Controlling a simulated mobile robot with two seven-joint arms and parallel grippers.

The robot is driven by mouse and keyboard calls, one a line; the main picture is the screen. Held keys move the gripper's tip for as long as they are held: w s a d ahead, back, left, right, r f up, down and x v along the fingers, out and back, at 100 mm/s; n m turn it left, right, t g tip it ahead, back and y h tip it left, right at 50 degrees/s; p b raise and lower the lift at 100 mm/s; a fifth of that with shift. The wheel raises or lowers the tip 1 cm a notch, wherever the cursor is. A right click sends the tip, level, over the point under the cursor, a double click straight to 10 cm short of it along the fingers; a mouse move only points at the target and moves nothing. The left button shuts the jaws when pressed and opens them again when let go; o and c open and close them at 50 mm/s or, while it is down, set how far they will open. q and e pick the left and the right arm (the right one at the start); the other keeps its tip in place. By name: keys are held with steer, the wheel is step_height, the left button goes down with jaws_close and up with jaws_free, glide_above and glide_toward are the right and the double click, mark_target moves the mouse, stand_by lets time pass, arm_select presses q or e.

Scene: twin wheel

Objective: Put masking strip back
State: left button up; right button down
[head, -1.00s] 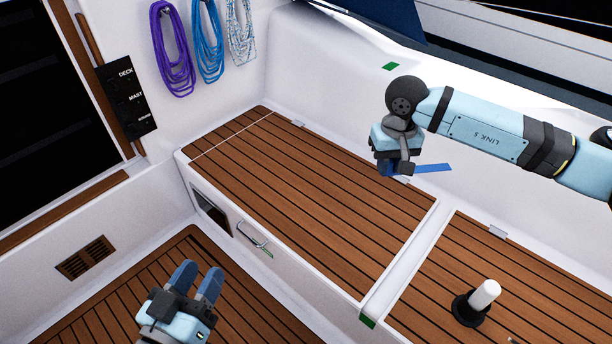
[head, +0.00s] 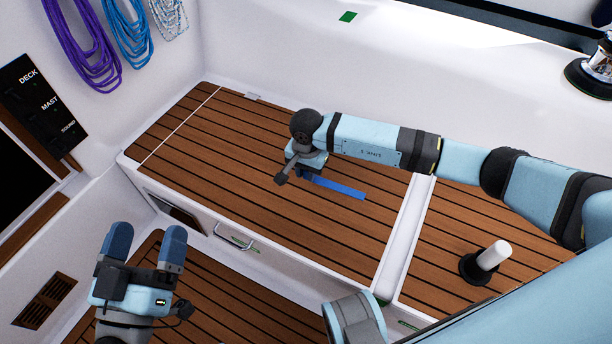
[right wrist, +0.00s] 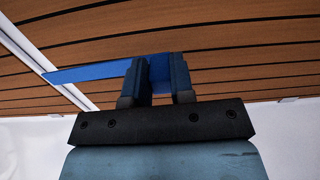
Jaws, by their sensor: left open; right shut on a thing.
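The masking strip (head: 338,188) is a flat blue strip in the head view. My right gripper (head: 304,175) is shut on one end of it, over the teak-slatted bench seat. In the right wrist view the strip (right wrist: 90,73) sticks out to the left from between the fingers (right wrist: 158,75). I cannot tell whether the strip touches the slats. My left gripper (head: 146,245) is open and empty at the lower left of the head view, its two blue fingers apart, in front of the bench.
The bench seat (head: 230,135) is otherwise clear. A white-topped post on a black base (head: 487,261) stands on the seat at right. A handle (head: 234,240) is on the bench front. Coiled ropes (head: 125,35) hang on the wall. A winch (head: 597,70) is at upper right.

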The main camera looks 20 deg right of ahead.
mark_target(306, 201)
arm_select(q)
steer(key=shift+w+d+r, duration=0.1)
steer(key=shift+w+r, duration=0.05)
steer(key=shift+r, duration=0.05)
arm_select(e)
steer(key=shift+s+a+f+m, duration=0.1)
steer(key=shift+s+f+m, duration=0.05)
steer(key=shift+f, duration=0.2)
steer(key=shift+s+a+f+m, duration=0.1)
steer(key=shift+f+m, duration=0.05)
steer(key=shift+f, duration=0.2)
arm_select(q)
steer(key=shift+f, duration=0.1)
steer(key=shift+f, duration=0.1)
step_height(306, 201, down, 8)
steer(key=g+b, duration=0.3)
steer(key=b, duration=0.3)
steer(key=shift+w+d+f+m, duration=0.15)
steer(key=shift+d+m, duration=0.15)
steer(key=shift+m, duration=0.1)
arm_select(e)
steer(key=shift+f, duration=4)
arm_select(q)
steer(key=shift+f+b, duration=0.3)
arm_select(e)
steer(key=shift+f, duration=0.35)
steer(key=c, duration=0.6)
jaws_free()
